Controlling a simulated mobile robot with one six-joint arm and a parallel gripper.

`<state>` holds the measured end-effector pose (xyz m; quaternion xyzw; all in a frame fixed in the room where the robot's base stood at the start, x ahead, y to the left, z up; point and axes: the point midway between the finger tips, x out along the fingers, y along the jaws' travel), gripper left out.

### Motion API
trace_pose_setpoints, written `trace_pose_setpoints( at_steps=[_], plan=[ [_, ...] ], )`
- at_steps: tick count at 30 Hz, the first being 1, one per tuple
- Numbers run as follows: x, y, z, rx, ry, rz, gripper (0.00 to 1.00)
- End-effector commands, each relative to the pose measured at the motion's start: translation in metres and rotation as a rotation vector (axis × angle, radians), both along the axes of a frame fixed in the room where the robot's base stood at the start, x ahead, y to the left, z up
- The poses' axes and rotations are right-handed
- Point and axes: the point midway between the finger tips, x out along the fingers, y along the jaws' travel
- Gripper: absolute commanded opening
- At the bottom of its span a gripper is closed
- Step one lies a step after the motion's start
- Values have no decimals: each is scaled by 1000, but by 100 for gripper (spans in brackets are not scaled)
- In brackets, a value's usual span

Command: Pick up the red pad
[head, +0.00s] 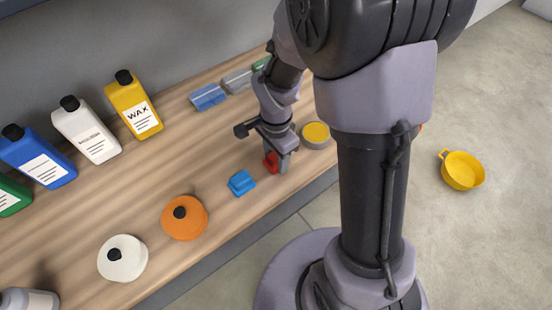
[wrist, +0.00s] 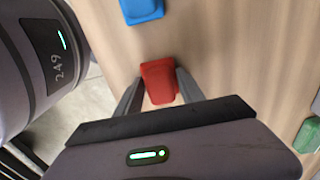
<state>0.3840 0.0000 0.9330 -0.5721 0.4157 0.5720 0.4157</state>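The red pad (wrist: 159,80) lies on the wooden bench top in the wrist view, between the two grey fingers of my gripper (wrist: 158,88). One finger is at each side of it, with the tips very close to its edges. I cannot tell whether they press on it. In the head view the red pad (head: 270,163) shows low beside a grey finger of my gripper (head: 276,164), near the bench's front edge. Part of the pad is hidden there by the gripper.
A blue pad (head: 242,182) lies just left of the red one. A grey tin with a yellow top (head: 316,135) stands close on the right. Several bottles line the back. A yellow pan (head: 462,171) is on the floor.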

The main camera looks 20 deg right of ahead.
Motion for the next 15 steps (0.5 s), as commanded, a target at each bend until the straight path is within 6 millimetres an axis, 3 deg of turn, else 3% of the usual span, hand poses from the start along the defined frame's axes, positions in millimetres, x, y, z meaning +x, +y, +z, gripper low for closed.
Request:
trace_pose_setpoints(
  at_steps=[1, 6, 15],
  plan=[
    [0, 0, 0, 0, 0, 0, 34],
    [0, 0, 0, 0, 0, 0, 5],
    [0, 0, 6, 0, -1, 1, 5]
  ],
)
